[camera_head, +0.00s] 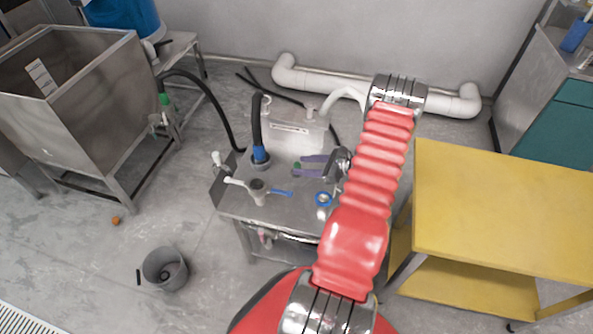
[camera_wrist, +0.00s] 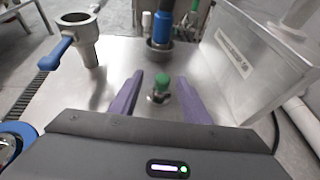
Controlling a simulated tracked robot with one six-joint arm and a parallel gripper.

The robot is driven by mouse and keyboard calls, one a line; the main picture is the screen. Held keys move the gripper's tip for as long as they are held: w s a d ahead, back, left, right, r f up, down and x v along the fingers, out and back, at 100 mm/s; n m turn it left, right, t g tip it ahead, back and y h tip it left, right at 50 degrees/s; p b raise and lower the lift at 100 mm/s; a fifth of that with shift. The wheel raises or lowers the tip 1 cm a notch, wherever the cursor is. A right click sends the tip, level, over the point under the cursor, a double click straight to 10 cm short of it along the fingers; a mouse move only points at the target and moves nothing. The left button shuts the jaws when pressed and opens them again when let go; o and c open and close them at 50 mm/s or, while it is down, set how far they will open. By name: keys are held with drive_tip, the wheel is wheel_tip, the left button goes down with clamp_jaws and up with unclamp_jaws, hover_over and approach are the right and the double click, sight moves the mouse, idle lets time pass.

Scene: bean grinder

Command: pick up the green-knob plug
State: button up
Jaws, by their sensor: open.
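The green-knob plug (camera_wrist: 161,87) shows in the wrist view on the steel table top, its green knob up and a metal base below. My gripper (camera_wrist: 160,91) is open, with one purple finger to the left of the plug and one to the right. Neither finger appears to touch it. In the head view my gripper (camera_head: 300,166) is low over the steel table, and the green knob (camera_head: 297,166) shows small between the purple fingers. Whether the plug stands in a hole is not clear.
A steel funnel-like fitting with a blue handle (camera_wrist: 62,47) stands left of the fingers. A blue-collared hose (camera_wrist: 161,27) enters the table behind the plug. A steel box (camera_wrist: 247,68) rises close on the right. A yellow cart (camera_head: 500,210) stands right of the table (camera_head: 237,208).

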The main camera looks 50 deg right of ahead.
sight(289, 171)
idle(0.3)
drive_tip(key=shift+x, duration=1.1)
drive_tip(key=shift+d+f+x, duration=0.1)
drive_tip(key=shift+d+x, duration=0.05)
drive_tip(key=shift+x, duration=1.2)
drive_tip(key=shift+d+f+x, duration=0.15)
drive_tip(key=shift+x, duration=1.15)
drive_tip(key=shift+c, duration=0.5)
clamp_jaws()
